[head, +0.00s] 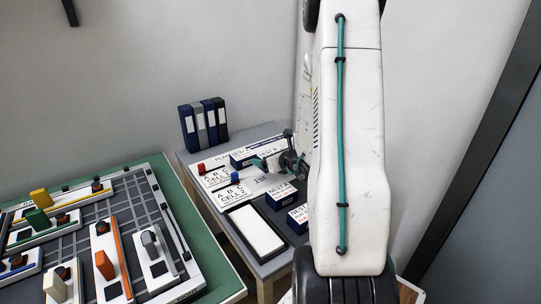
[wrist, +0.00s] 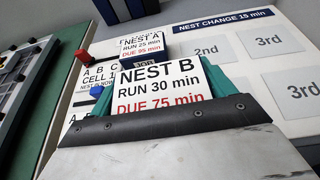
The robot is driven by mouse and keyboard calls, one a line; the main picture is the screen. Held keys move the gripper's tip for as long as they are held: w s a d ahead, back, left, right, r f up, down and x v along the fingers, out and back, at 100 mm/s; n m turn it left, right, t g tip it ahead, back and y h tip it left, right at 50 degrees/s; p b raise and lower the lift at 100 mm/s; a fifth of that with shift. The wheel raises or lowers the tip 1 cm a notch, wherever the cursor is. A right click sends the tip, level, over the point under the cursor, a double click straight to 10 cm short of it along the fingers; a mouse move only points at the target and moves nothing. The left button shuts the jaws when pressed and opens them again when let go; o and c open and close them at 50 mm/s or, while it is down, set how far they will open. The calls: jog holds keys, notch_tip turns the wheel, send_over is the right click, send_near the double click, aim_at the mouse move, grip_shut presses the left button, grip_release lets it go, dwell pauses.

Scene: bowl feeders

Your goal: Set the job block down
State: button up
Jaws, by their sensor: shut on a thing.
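My gripper (wrist: 178,100) is shut on a job block with a white face reading NEST B, RUN 30 min, DUE 75 min (wrist: 155,82). The teal fingers show on both sides of the block, and its lower part is hidden by the gripper. In the wrist view, a dark blue block reading NEST A (wrist: 138,43) stands just beyond the held one. To the right is a white NEST CHANGE sheet (wrist: 245,62) with grey squares marked 2nd and 3rd. In the head view my gripper (head: 272,164) is over the small table, partly hidden by my arm.
CELL plates (head: 212,179) with red and blue pegs lie at the left of the table. Binders (head: 203,122) stand at the back. Two blue blocks (head: 279,197) and a white-topped tray (head: 257,231) are nearer the front. A green bench (head: 213,262) with fixtures stands left.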

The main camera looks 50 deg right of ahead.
jog(key=shift+s+d+f, duration=0.15)
jog(key=shift+s+d, duration=0.5)
jog(key=shift+d, duration=0.3)
jog(key=w+d, duration=0.3)
jog(key=w, duration=0.1)
jog(key=w+d+f, duration=0.1)
jog(key=w+d, duration=0.2)
jog(key=w, duration=0.1)
jog(key=w+d, duration=0.3)
jog(key=w, duration=0.1)
jog(key=shift+d+f, duration=0.3)
jog(key=shift+f, duration=1.75)
jog(key=shift+f, duration=0.1)
jog(key=o, duration=0.9)
jog(key=shift+o, duration=0.3)
